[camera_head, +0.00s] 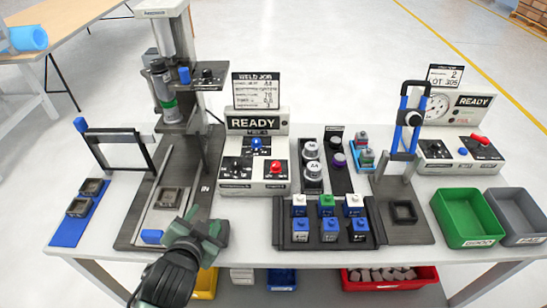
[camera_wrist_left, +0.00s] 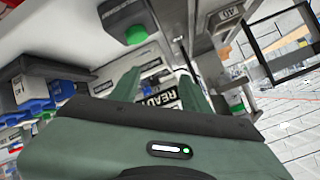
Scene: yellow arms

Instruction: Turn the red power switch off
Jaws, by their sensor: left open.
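A red knob (camera_head: 277,167) sits on the front panel of the white weld control box (camera_head: 254,177) in the middle of the table, beside a blue knob (camera_head: 257,143). I cannot tell which one is the power switch. My left gripper (camera_head: 207,230) is over the front edge of the table, left of and nearer than the weld box, touching neither control. In the left wrist view its fingers (camera_wrist_left: 158,82) are apart and empty, with a READY sign beyond. My right gripper is not in view.
A weld press (camera_head: 168,90) stands behind my left gripper, with a blue-ended part (camera_head: 152,236) in front. A tray of capped blocks (camera_head: 325,238) lies right of the gripper. Green (camera_head: 467,218) and grey bins stand at the right. Yellow, blue and red bins sit below the table.

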